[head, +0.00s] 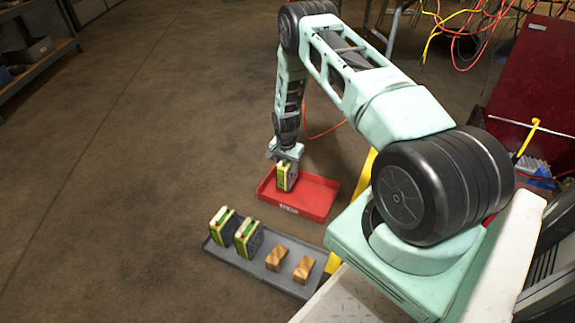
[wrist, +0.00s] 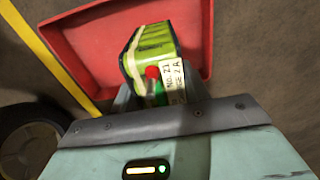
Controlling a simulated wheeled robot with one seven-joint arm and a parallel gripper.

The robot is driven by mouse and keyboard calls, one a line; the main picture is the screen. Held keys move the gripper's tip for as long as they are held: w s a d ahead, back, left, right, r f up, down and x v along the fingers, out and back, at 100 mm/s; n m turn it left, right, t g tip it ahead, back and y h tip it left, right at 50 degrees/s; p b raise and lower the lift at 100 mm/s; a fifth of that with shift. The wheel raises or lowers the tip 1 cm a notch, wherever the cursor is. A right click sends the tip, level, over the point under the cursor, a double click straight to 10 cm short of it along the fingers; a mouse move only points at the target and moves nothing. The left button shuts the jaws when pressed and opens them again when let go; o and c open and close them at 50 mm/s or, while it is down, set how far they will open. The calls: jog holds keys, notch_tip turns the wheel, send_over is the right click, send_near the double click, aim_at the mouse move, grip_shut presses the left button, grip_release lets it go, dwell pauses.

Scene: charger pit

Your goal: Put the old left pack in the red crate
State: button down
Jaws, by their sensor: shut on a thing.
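My gripper (head: 287,157) is shut on a green-and-black pack (head: 286,177) at the left part of the red crate (head: 318,194). The wrist view shows the pack (wrist: 154,52) between the fingers, with a red cap, a green cap and a white label on its near face. The red crate (wrist: 85,45) lies beneath and around it in that view. I cannot tell whether the pack touches the crate floor. The crate shows no other pack in it.
A grey tray (head: 218,252) in front of the crate holds two similar packs (head: 249,238) and two wooden blocks (head: 276,257). A shelf (head: 38,55) stands far left. Open floor lies left.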

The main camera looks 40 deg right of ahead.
jog(key=shift+w+f+b, duration=0.1)
jog(key=shift+f+b, duration=1.15)
jog(key=shift+f, duration=0.95)
jog(key=shift+f, duration=0.15)
jog(key=c, duration=0.7)
grip_release()
